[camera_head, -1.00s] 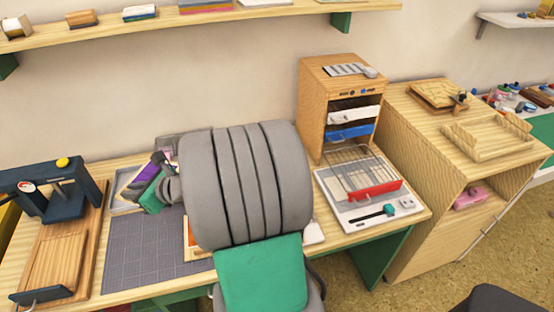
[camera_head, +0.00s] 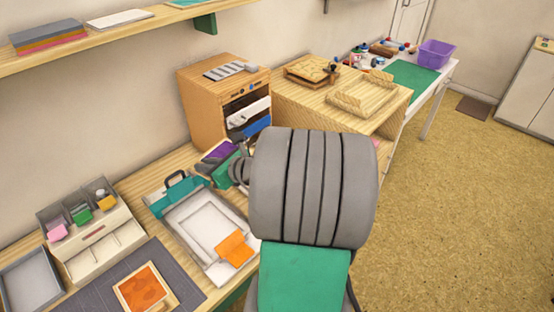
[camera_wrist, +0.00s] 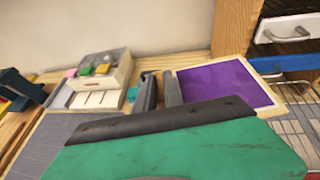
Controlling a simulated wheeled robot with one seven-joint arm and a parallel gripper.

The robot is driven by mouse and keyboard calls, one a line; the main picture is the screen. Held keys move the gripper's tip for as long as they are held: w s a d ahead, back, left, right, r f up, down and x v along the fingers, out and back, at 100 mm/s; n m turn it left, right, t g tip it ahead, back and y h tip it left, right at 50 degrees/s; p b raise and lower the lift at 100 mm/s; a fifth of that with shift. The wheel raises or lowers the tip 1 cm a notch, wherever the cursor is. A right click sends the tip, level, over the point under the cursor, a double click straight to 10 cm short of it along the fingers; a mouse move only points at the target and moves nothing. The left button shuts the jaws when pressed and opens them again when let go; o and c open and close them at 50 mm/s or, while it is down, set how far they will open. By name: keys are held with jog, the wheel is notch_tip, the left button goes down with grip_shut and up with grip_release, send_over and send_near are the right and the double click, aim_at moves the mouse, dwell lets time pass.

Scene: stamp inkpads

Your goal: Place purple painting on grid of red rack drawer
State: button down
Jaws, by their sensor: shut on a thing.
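The purple painting (camera_head: 217,150) is a flat purple sheet with a pale edge, in front of the wooden cabinet in the head view. In the wrist view the purple painting (camera_wrist: 225,87) is seen broadly, in front of the cabinet. My gripper (camera_head: 238,166) is shut on its edge; the dark fingers of my gripper (camera_wrist: 160,92) also show in the wrist view. The wire grid (camera_wrist: 296,137) of the rack drawer shows at the right of the wrist view, below the blue drawer. A sliver of red shows at that view's bottom right. My arm hides the red rack in the head view.
The wooden cabinet (camera_head: 202,108) has a white drawer (camera_head: 250,111) and a blue drawer (camera_head: 258,125). A teal-clamped press frame (camera_head: 203,224) lies on the bench, with a box of colored inkpads (camera_head: 94,244) to its left. A lower wooden unit (camera_head: 312,108) stands right of the cabinet.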

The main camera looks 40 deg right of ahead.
jog(key=s+d+m+h+b, duration=0.1)
jog(key=s+d+m+h, duration=0.1)
jog(key=s+d, duration=0.85)
jog(key=w+d+f, duration=0.3)
jog(key=w, duration=0.1)
jog(key=w+d+f+b, duration=0.1)
jog(key=w+d+f, duration=0.1)
jog(key=w+f, duration=0.1)
jog(key=w+d+f, duration=0.3)
jog(key=w, duration=0.2)
jog(key=shift+w+d+f, duration=0.1)
jog(key=shift+w+d, duration=0.2)
jog(key=shift+w+d+f, duration=0.15)
jog(key=shift+w+f, duration=0.05)
jog(key=shift+f, duration=0.05)
jog(key=shift+w+d+f, duration=0.15)
jog(key=shift+f, duration=1.55)
jog(key=c, duration=1.5)
grip_release()
jog(key=shift+f, duration=0.15)
jog(key=shift+o, duration=0.2)
